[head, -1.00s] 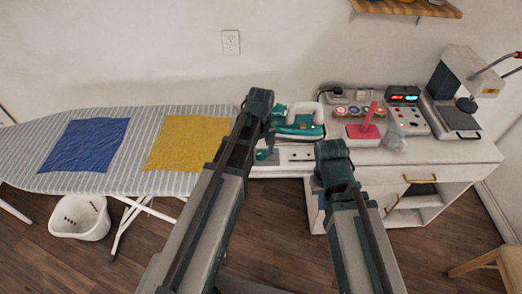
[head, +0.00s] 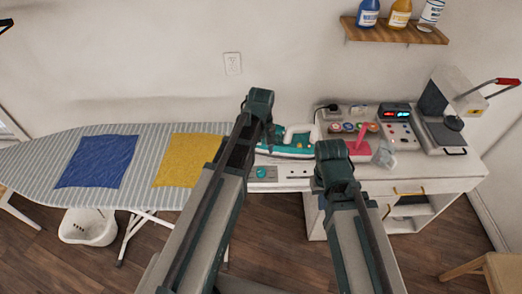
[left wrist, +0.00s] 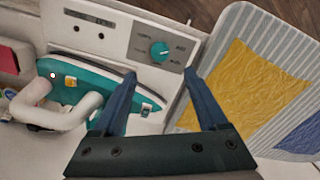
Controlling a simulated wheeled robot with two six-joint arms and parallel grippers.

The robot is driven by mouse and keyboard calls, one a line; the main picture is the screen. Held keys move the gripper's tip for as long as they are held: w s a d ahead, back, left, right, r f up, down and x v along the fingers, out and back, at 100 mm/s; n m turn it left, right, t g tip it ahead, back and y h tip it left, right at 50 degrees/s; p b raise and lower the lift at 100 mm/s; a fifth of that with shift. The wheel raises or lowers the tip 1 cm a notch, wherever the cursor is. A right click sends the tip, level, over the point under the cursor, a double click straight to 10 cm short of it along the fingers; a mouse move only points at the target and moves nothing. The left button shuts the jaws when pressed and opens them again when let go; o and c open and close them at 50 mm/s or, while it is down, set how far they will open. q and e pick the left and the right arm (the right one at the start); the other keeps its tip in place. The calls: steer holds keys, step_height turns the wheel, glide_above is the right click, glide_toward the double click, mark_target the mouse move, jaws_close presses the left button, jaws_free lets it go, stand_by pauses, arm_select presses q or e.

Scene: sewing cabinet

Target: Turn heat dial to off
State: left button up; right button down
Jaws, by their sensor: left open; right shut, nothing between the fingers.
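The heat dial (head: 262,172) is a round teal knob on the front of a white panel. It also shows in the left wrist view (left wrist: 160,51), with small printed labels around it that are too blurred to read surely. A teal and white iron (head: 290,148) sits on the unit behind the dial; it also shows in the left wrist view (left wrist: 75,85). My left gripper (left wrist: 161,76) is open and empty, its two fingertips pointing toward the dial but apart from it. In the head view my left arm partly hides that gripper. My right gripper is hidden behind its own arm.
A striped ironing board (head: 40,160) with blue (head: 97,162) and yellow (head: 187,160) cloths stands left. On the white desk (head: 440,168) are a pink item (head: 361,145), a control box (head: 398,125) and a heat press (head: 447,120). A bottle shelf (head: 385,36) hangs above.

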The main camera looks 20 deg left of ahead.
arm_select(q)
step_height(320, 180, up, 3)
steer(key=shift+r+p, duration=0.1)
steer(key=shift+p, duration=0.95)
arm_select(e)
step_height(320, 180, up, 3)
steer(key=shift+r, duration=0.15)
arm_select(q)
steer(key=s+d+f+m+b, duration=0.3)
steer(key=s+d+m, duration=0.2)
steer(key=s, duration=0.2)
steer(key=s+d+f+m+y+b, duration=0.1)
steer(key=s+d+f+m+b, duration=0.1)
steer(key=s+d+m, duration=0.4)
steer(key=shift+s+f+m+b, duration=0.3)
steer(key=shift+s+f+b, duration=0.15)
steer(key=shift+s, duration=0.4)
arm_select(e)
step_height(320, 180, down, 6)
